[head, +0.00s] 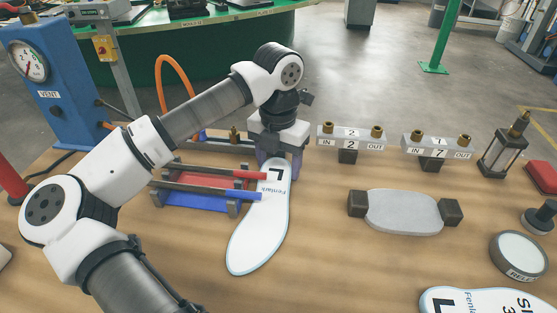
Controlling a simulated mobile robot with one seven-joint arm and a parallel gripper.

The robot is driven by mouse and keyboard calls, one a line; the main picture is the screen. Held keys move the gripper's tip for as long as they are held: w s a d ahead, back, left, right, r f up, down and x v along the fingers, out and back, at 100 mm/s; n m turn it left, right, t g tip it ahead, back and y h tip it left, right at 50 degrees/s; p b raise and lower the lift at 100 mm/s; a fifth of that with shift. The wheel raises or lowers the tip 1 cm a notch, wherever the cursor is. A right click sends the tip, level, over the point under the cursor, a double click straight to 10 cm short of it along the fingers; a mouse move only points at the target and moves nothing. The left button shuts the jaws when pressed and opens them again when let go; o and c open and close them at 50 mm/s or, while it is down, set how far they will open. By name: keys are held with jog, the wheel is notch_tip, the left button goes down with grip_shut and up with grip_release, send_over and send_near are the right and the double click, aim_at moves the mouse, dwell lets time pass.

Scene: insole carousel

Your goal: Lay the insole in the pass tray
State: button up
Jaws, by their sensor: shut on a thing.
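My gripper (280,160) is shut on the heel end of a white insole (261,226) marked with a large black L and blue lettering. The insole extends from the jaws toward the front of the table, its wide end lower left. It overlaps the right ends of two dark bars with red and blue tips in the picture; whether it touches them or the table I cannot tell. A second white insole (495,301), also marked L, lies at the lower right, cut off by the picture edge. I see no tray labelled pass.
A red and blue rack (190,203) with bars stands left of the held insole. A grey pad (404,212) between dark blocks lies to the right. Two IN/OUT valve blocks (349,138) (437,146) stand behind. A round button (519,253) is at right. Wood is clear front centre.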

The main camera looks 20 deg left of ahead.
jog(key=o, duration=1)
jog(key=shift+c, duration=0.2)
